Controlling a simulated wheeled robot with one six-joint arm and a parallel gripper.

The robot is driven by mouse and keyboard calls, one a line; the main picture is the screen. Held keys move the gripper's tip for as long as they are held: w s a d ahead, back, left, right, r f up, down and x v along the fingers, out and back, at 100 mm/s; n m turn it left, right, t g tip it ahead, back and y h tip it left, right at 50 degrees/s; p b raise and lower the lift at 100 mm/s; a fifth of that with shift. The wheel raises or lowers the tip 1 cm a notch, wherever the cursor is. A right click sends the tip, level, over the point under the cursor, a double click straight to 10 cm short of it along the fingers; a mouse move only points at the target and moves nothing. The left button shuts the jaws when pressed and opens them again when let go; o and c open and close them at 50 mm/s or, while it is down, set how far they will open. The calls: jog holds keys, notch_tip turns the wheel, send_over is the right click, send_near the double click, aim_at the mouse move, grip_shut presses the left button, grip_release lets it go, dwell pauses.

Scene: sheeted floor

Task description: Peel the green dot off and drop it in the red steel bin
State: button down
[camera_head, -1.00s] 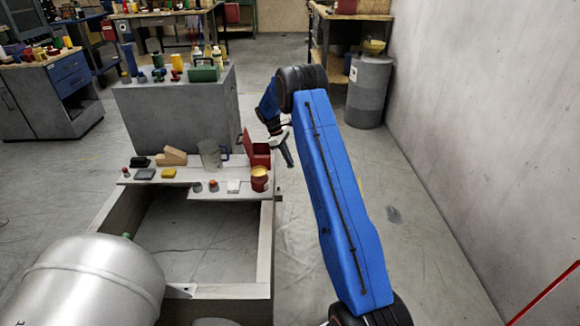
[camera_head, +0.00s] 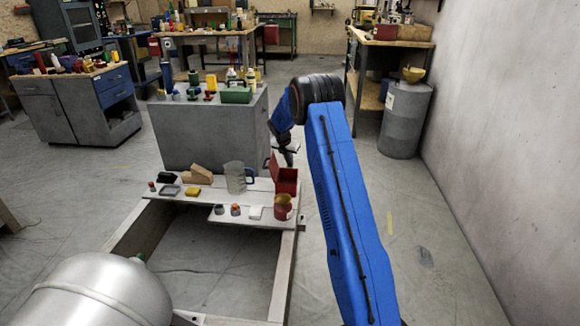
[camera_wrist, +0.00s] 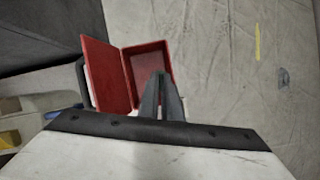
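A red box with its lid raised (camera_head: 286,181) stands at the right end of the low wooden bench; it fits the red steel bin. In the wrist view the red box (camera_wrist: 149,61) is open, its lid on the left, its inside looking empty where visible. My gripper (camera_head: 289,157) is just above and behind the box in the head view. In the wrist view my gripper's fingers (camera_wrist: 162,76) lie close together with tips overlapping the box's near part. I see nothing between them. I cannot make out a green dot in any view.
On the bench (camera_head: 235,185) stand a clear jug (camera_head: 236,177), a red tin with yellow inside (camera_head: 282,208), a wooden block (camera_head: 197,174), a yellow sponge-like piece (camera_head: 193,192) and other small items. A grey cabinet (camera_head: 205,133) is behind. Floor to the right is clear up to the wall.

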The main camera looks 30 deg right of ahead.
jog(key=shift+w+a+r+n+y, duration=0.1)
jog(key=shift+w+r+n+y, duration=0.05)
jog(key=shift+w+n, duration=0.35)
jog(key=shift+w+a+r+n+y, duration=0.15)
jog(key=shift+w+n, duration=0.15)
jog(key=shift+w, duration=0.25)
notch_tip(320, 180, down, 7)
jog(key=shift+t, duration=0.3)
jog(key=c, duration=1.9)
grip_release()
jog(key=shift+o, duration=0.2)
